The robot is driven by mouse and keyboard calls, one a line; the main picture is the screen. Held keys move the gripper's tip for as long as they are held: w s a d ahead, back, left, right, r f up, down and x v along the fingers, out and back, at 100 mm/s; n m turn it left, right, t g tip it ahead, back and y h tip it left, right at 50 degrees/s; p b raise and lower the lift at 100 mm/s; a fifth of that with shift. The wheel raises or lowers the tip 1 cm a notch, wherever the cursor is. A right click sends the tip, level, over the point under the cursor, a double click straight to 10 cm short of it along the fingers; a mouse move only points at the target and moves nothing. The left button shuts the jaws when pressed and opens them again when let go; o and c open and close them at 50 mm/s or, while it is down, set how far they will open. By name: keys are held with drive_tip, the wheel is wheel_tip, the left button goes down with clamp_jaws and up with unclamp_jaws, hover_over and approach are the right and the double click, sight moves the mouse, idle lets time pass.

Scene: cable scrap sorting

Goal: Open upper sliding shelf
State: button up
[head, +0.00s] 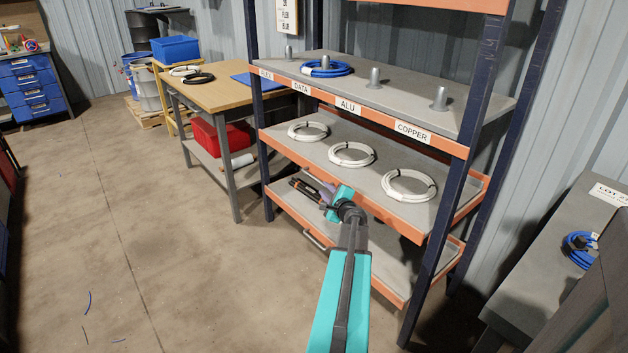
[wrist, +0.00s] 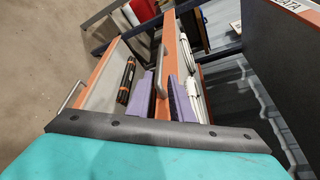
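The upper sliding shelf (head: 330,158) is a grey tray with an orange front edge, carrying three white cable coils. In the head view its front edge lies about in line with the rack's posts. In the wrist view its orange front (wrist: 168,45) and grey bar handle (wrist: 159,62) show ahead of my gripper (wrist: 161,80). The two purple fingers are apart, one on each side of the handle's line. Contact with the handle cannot be told. In the head view my gripper (head: 328,193) is at the shelf's front, and my arm hides part of the edge.
The fixed top shelf (head: 400,95) has pegs and a blue coil. A wooden workbench (head: 225,92) stands left. The floor in front is mostly clear.

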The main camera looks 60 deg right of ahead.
sight(316, 180)
drive_tip(key=shift+p+x, duration=0.3)
drive_tip(key=shift+x, duration=6.4)
clamp_jaws()
